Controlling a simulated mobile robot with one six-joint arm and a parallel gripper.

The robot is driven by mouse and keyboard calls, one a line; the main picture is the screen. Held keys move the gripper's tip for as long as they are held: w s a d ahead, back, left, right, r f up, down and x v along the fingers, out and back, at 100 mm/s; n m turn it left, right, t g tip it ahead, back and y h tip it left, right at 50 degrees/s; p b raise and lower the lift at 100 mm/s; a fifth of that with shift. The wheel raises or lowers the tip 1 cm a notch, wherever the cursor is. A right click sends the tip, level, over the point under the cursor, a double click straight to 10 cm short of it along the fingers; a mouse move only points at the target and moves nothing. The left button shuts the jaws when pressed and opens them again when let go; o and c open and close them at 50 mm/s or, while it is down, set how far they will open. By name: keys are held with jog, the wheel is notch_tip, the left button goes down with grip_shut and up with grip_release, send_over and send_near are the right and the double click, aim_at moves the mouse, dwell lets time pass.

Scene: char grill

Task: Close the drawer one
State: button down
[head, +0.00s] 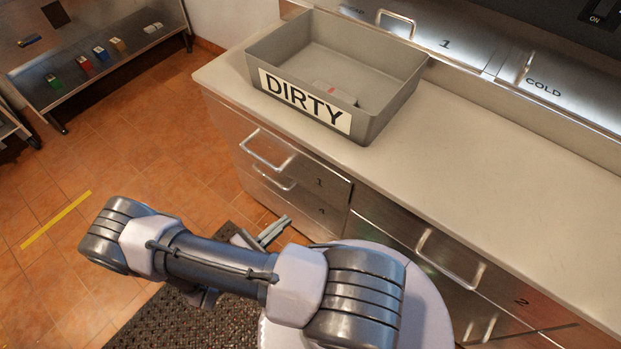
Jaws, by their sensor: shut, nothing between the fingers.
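Drawer one (312,172) is a steel front marked "1" under the counter, with a bar handle (268,153) on its left part. Its front looks about level with the cabinet below the counter edge; I cannot tell whether a small gap is left. My gripper (283,224) is shut and empty, in front of and below drawer one, apart from its handle. My arm hides part of the lower cabinet fronts.
A grey bin marked "DIRTY" (397,103) stands on the white counter (480,175) above drawer one. Another drawer front with a handle (274,178) lies below. Drawer two (500,287) is to the right. Tiled floor (150,135) is clear to the left.

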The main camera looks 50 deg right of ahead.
jog(key=w+f+n+t, duration=0.1)
jog(key=f+n+t, duration=0.1)
jog(key=b, duration=0.4)
send_near(317, 182)
jog(key=d, duration=0.6)
jog(key=shift+w+f, duration=0.3)
jog(key=shift+d+r, duration=0.15)
jog(key=shift+d, duration=0.25)
